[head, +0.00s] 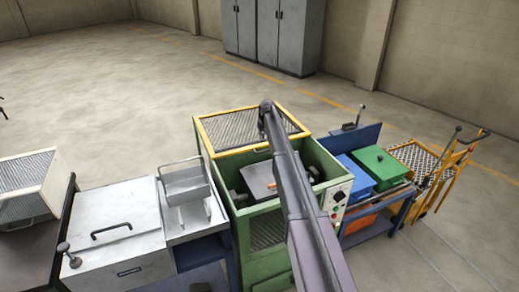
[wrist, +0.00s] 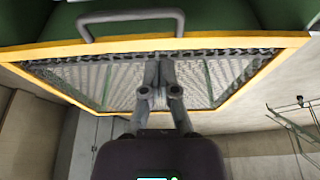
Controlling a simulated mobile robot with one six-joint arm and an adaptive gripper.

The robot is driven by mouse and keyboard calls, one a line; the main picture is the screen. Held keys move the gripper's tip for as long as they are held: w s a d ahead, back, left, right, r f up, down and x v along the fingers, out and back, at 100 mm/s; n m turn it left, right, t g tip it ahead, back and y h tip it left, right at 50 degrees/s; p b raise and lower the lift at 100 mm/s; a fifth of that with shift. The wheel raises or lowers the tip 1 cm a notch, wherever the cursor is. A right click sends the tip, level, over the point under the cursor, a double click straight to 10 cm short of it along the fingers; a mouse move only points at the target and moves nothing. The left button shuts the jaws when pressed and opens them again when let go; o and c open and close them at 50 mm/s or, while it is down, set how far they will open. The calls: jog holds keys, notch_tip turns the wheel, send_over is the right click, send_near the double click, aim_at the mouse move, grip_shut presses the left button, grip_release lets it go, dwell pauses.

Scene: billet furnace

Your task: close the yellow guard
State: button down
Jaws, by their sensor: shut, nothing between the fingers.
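The yellow guard (head: 228,128) is a yellow frame with grey mesh on the green machine (head: 262,222). It stands raised at the machine's back, and the machine's inside shows in front of it. In the wrist view the guard (wrist: 90,76) spans the upper middle, with a grey bar handle (wrist: 130,17) near its edge. My gripper (wrist: 161,66) is shut and empty, with its fingertips over the mesh in that view. I cannot tell whether they touch it. In the head view my arm reaches across the machine to the guard, and the gripper itself is hidden.
A grey block (head: 260,178) shows inside the machine. A control panel (head: 338,198) with buttons is on its right. Left are a white cabinet (head: 115,240) and a raised tray (head: 184,184); right are a blue bench with green box (head: 382,164) and a yellow cart (head: 440,160). The floor behind is clear.

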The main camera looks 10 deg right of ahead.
jog(key=shift+f, duration=0.1)
jog(key=b+x, duration=0.9)
jog(key=shift+f, duration=0.4)
dwell(0.4)
jog(key=shift+w, duration=0.1)
jog(key=s+d, duration=0.3)
jog(key=s, duration=1.1)
jog(key=s+d, duration=0.2)
jog(key=s, duration=1.2)
jog(key=shift+d, duration=0.4)
jog(key=shift+r, duration=0.15)
jog(key=p+v, duration=0.9)
jog(key=shift+s+r, duration=0.15)
jog(key=shift+r, duration=0.2)
